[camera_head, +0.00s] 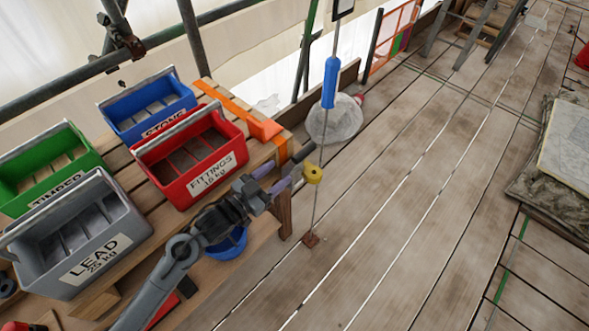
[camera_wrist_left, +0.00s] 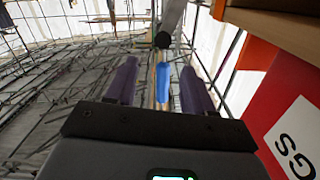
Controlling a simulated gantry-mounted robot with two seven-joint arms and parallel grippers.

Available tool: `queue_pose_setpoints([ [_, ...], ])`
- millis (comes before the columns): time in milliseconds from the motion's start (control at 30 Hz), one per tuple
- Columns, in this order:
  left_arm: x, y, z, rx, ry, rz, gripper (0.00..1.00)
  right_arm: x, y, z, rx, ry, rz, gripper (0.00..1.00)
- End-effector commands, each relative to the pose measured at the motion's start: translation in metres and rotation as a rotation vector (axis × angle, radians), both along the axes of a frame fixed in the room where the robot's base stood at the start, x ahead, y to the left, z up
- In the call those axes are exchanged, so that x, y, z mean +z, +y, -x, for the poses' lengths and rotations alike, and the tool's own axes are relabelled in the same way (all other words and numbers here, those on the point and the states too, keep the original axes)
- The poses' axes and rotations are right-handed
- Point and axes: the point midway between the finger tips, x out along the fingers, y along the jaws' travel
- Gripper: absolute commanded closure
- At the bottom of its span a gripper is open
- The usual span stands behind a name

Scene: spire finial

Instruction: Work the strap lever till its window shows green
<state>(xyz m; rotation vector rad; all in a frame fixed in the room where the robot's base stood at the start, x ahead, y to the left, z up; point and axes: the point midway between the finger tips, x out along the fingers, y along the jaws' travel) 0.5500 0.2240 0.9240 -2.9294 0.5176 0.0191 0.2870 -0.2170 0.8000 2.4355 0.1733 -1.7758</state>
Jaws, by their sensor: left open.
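An orange strap (camera_head: 228,101) runs over the wooden bench to an orange buckle block (camera_head: 265,130) near its right edge. A short black lever handle (camera_head: 303,152) sticks out past the bench edge. My left gripper (camera_head: 281,173) is open, its purple fingers just below this handle and apparently apart from it. In the left wrist view, a black rounded end (camera_wrist_left: 163,40), probably the lever's tip, shows beyond the open fingers (camera_wrist_left: 159,66). I cannot make out the lever's window or its colour. My right gripper is not in view.
Red (camera_head: 190,158), blue (camera_head: 148,106), green (camera_head: 48,168) and grey (camera_head: 77,238) totes crowd the bench. A pole with a blue grip (camera_head: 330,82) and yellow collar (camera_head: 314,174) stands close right of my gripper. The plank deck (camera_head: 420,190) beyond is mostly clear.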

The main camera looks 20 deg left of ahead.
Motion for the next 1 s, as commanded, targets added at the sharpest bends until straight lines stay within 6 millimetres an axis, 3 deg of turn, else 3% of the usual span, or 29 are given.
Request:
queue_pose_setpoints([
  [33, -0.014, 0.001, -0.004, 0.0, -0.015, -0.005, 0.47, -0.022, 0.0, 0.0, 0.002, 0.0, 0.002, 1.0],
  [200, -0.019, 0.002, -0.011, -0.001, -0.041, -0.011, 0.47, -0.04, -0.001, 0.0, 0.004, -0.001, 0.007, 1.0],
  [467, -0.018, -0.002, -0.026, 0.001, -0.05, -0.01, 0.47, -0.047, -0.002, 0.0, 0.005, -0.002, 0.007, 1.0],
  [1000, -0.019, -0.029, -0.1, 0.001, -0.049, -0.01, 0.47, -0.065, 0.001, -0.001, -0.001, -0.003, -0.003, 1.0],
])
